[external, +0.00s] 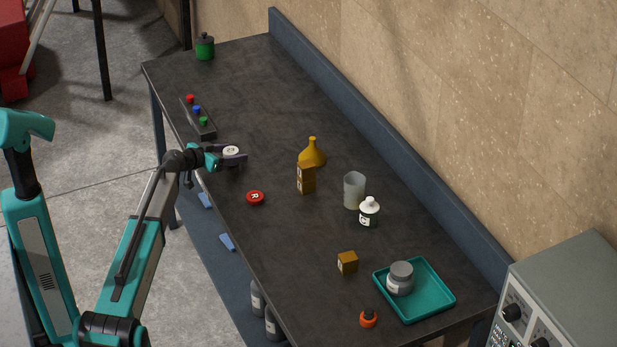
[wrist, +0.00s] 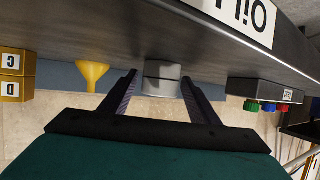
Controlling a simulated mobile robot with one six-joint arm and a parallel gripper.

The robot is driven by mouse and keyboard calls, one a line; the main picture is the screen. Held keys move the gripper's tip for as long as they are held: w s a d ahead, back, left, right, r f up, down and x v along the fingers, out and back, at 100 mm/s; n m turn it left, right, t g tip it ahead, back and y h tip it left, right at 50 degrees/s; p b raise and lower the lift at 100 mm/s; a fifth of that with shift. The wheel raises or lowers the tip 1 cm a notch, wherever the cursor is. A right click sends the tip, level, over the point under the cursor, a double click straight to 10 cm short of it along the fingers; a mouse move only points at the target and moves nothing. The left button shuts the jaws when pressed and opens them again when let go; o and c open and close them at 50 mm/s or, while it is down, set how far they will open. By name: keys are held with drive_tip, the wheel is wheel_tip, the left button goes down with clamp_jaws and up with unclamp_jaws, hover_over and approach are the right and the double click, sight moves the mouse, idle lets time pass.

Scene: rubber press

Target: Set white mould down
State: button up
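The white mould (external: 231,150) is a short round piece with a dark mark on its top. It stands flat on the dark bench (external: 262,90), near the long edge on my side. In the wrist view, which is turned upside down, the mould (wrist: 162,78) looks grey and rests against the bench surface. My gripper (external: 232,157) is at the mould, low over the bench. In the wrist view my gripper (wrist: 161,82) is open, with one finger on each side of the mould and a visible gap on both sides.
A red mould (external: 255,198) lies nearby toward the front. A button box (external: 198,118) stands behind-left. A yellow funnel (external: 312,154), yellow blocks (external: 306,178), a beaker (external: 354,190) and a white bottle (external: 369,212) stand rightward. A teal tray (external: 437,297) holds a grey jar (external: 400,279).

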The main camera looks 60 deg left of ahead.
drive_tip(key=shift+r, duration=0.15)
idle(0.3)
drive_tip(key=shift+b+v, duration=0.9)
drive_tip(key=shift+v, duration=5.15)
drive_tip(key=shift+a, duration=0.1)
